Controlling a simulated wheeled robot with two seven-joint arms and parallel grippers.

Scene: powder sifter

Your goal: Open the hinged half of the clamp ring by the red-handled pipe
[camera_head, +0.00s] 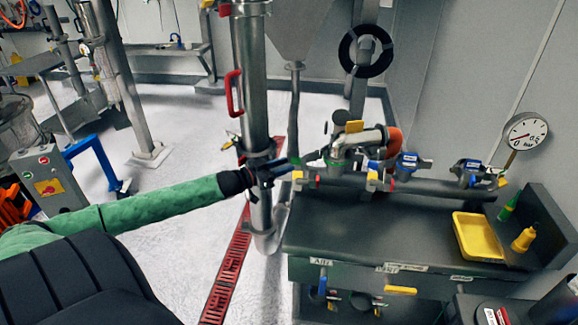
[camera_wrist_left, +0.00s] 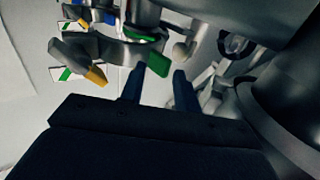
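The tall steel pipe (camera_head: 250,60) with the red handle (camera_head: 232,92) stands left of the bench. A small yellow-tipped lever (camera_head: 232,141) sticks out at the clamp level, just above my left gripper (camera_head: 285,166). The gripper's dark body crosses in front of the pipe and covers part of the clamp. In the left wrist view a grey curved band (camera_wrist_left: 118,54), apparently the clamp ring, carries a yellow-tipped lever (camera_wrist_left: 92,74). A green tab (camera_wrist_left: 158,65) lies near the gap between the two fingers of my left gripper (camera_wrist_left: 163,76). The fingers are apart; contact is unclear. My right gripper is out of view.
The dark bench (camera_head: 390,215) with valves and piping stands right of the pipe. A yellow tray (camera_head: 478,237) and a yellow bottle (camera_head: 524,239) are on its right side. A red floor grate (camera_head: 228,275) runs below the pipe.

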